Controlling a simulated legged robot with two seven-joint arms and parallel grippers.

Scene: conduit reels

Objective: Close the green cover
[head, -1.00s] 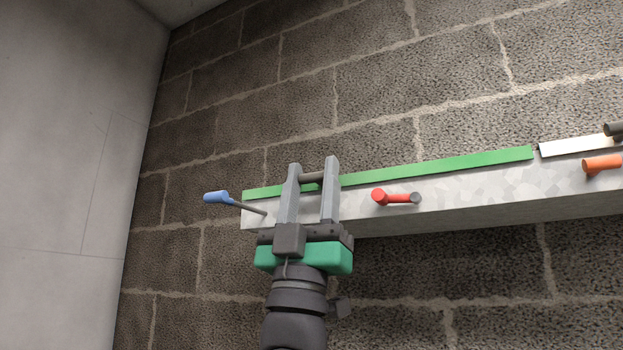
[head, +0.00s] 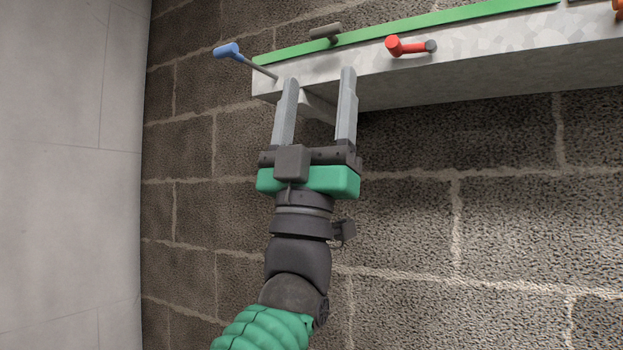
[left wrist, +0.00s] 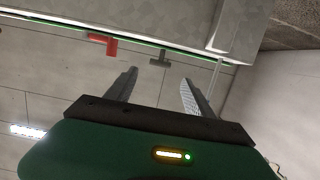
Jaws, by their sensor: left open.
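The green cover (head: 440,21) is a long thin green strip along the top edge of a galvanized metal trunking (head: 470,52) on the block wall. A dark grey-brown handle (head: 325,31) stands on its left part. Its edge shows as a thin green line in the left wrist view (left wrist: 60,22), with the grey handle (left wrist: 160,60) beyond the fingers. My left gripper (head: 319,78) is open and empty, its fingertips in front of the trunking's lower edge, below the handle in the picture. I cannot tell the cover's exact angle. My right gripper is not in view.
A red handle (head: 405,46) sticks out of the trunking to the right of my gripper; a blue-tipped lever (head: 228,50) sticks out at its left end. An orange knob (head: 618,8) shows at the right edge. The wall below the trunking is clear.

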